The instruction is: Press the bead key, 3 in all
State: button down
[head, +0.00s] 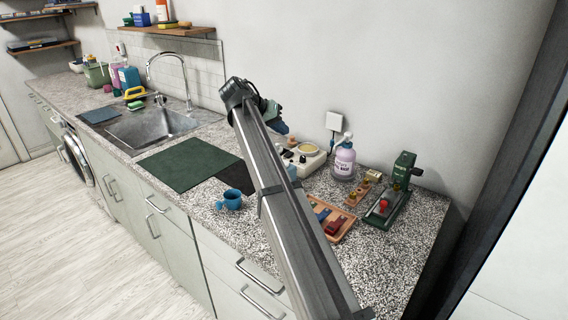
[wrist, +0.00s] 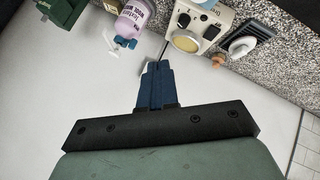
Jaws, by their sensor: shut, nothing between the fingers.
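A white device (head: 302,160) stands on the counter against the wall. It has a round yellowish disc (wrist: 186,42) and dark knobs on its face, seen in the wrist view (wrist: 203,20). I cannot make out a part clearly marked as the bead key. My gripper (wrist: 154,67) has its blue fingers shut and empty. In the head view its blue fingers (head: 277,126) are above and just left of the white device, apart from it. The arm hides part of the device and the counter before it.
A lilac bottle (head: 344,160) and a green press with a red knob (head: 401,180) stand right of the device. A wooden tray of coloured pieces (head: 345,230) lies in front. A blue cup (head: 230,200) and green mat (head: 185,165) are left.

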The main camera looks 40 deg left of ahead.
jog(key=shift+f, duration=4.3)
jog(key=shift+f, duration=0.9)
jog(key=shift+r, duration=0.9)
jog(key=shift+r, duration=2.55)
